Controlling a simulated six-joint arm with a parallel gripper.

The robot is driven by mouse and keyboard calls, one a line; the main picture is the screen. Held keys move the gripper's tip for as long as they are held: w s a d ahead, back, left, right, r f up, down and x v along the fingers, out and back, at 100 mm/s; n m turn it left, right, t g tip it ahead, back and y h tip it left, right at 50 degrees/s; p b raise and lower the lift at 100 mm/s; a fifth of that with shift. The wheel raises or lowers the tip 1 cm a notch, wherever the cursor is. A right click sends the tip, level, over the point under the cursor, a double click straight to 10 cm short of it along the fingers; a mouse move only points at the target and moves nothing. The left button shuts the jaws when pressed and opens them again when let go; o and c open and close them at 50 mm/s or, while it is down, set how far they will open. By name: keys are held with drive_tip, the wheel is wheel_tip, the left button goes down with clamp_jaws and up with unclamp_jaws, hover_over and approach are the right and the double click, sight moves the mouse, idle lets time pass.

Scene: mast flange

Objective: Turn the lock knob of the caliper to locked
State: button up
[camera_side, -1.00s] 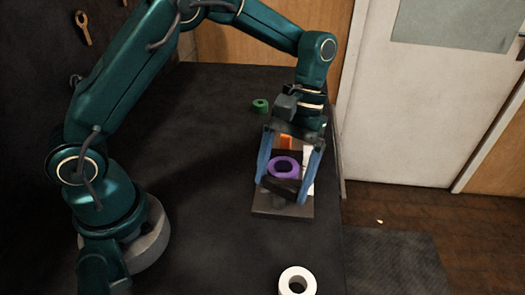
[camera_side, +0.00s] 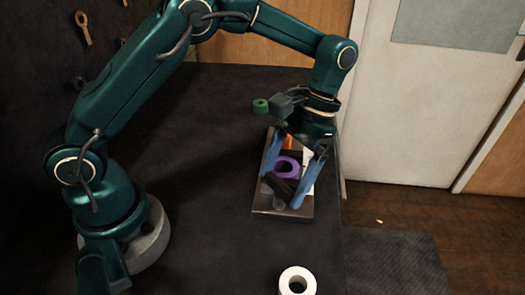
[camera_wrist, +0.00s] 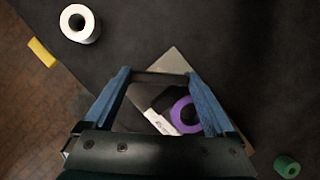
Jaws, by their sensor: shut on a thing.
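My gripper (camera_side: 283,191) has two blue fingers that point down over the caliper's grey base plate (camera_side: 264,211). The fingers are shut on a dark bar (camera_side: 281,188), which appears to be the lock knob. In the wrist view the bar (camera_wrist: 160,78) spans between the fingertips (camera_wrist: 162,80). A purple ring (camera_side: 277,162) sits right behind the bar, between the fingers, and also shows in the wrist view (camera_wrist: 178,107). An orange part (camera_side: 288,142) and a white part (camera_side: 308,160) show behind, partly hidden by the gripper. The locked mark cannot be made out.
A green ring (camera_side: 260,106) lies behind the plate. A white ring (camera_side: 297,283) lies in front, near the table's right edge. A yellow piece (camera_wrist: 42,52) shows beyond the table edge in the wrist view. The black table (camera_side: 190,120) left of the plate is clear.

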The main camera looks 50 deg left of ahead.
drive_tip(key=shift+r, duration=0.1)
drive_tip(key=o, duration=1.1)
drive_tip(key=shift+c, duration=0.2)
drive_tip(key=shift+w, duration=0.1)
drive_tip(key=shift+v, duration=2.5)
